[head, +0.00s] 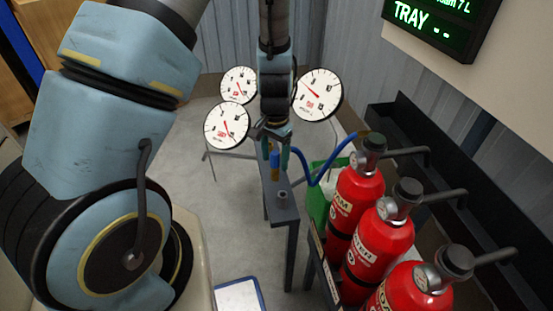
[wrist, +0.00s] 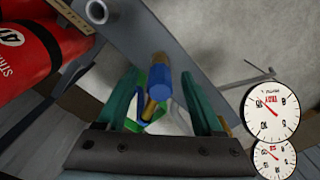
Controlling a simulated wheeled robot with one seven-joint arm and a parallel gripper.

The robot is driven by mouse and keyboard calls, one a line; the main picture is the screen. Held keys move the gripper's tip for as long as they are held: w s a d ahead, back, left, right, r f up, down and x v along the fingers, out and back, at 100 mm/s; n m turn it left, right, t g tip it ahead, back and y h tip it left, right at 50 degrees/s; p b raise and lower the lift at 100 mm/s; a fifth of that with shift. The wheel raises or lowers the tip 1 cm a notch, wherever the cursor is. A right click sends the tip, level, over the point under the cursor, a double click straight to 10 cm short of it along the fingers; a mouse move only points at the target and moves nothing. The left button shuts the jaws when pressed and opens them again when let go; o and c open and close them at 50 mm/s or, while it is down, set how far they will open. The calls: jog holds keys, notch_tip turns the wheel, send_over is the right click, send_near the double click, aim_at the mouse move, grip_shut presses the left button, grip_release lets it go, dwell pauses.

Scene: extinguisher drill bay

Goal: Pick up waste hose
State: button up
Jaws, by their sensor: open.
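The waste hose is most likely the blue hose (head: 322,178), which loops beside the green bin in the head view. A blue fitting with a brass part (wrist: 160,88) stands at the dark narrow bench (head: 281,207). My gripper (head: 275,158) points down over the bench's far end. In the wrist view my gripper (wrist: 159,82) is open, with its teal fingers on either side of the fitting. Gaps show between the fingers and the fitting. Whether the fitting joins the blue hose is hidden.
Red extinguishers (head: 357,193) with handles stand in a rack at the right, close to the bench. A green bin (head: 318,191) is beside them. Round gauges (head: 227,126) stand behind. A short grey stub (head: 282,195) rises from the bench. Floor left of the bench is clear.

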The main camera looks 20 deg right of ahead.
jog(key=shift+c, duration=0.3)
grip_shut()
dwell(0.3)
